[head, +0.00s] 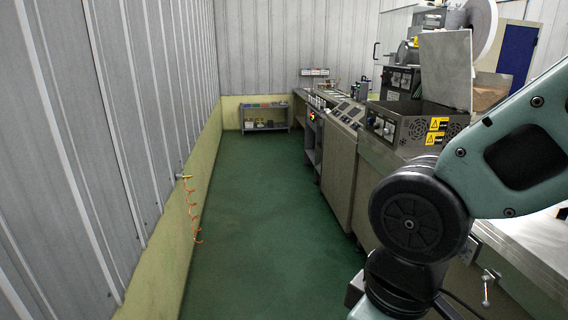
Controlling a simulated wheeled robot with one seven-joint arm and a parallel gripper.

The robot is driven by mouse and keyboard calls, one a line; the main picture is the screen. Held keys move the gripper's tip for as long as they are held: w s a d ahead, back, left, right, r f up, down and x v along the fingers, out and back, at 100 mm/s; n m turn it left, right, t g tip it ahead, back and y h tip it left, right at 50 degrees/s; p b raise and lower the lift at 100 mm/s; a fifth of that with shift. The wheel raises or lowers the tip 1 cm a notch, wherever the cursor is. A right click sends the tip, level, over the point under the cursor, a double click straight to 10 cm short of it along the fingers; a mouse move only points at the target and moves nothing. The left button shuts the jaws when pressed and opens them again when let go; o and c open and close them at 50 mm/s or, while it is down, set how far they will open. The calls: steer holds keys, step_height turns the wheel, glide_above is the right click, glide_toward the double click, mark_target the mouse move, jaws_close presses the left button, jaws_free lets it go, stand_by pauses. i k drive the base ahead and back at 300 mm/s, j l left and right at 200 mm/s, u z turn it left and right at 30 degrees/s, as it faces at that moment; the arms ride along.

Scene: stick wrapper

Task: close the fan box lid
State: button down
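The fan box (401,128) is a dark metal box with round fan grilles and yellow warning labels. It sits on the machine counter at the right, beyond my arm. Its lid (446,70) is a flat grey plate standing open, roughly upright at the box's right side. My arm's teal and black links fill the right foreground and hide part of the counter near the box. My gripper is not in the picture.
The machine line (341,160) runs back along the right. A large white roll (483,25) stands behind the lid. The green floor (262,215) is clear between the machines and the left wall. An orange coiled hose (193,215) hangs on that wall. A small shelf (265,117) stands at the back.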

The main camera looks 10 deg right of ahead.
mark_target(446, 57)
steer(key=i, duration=1.95)
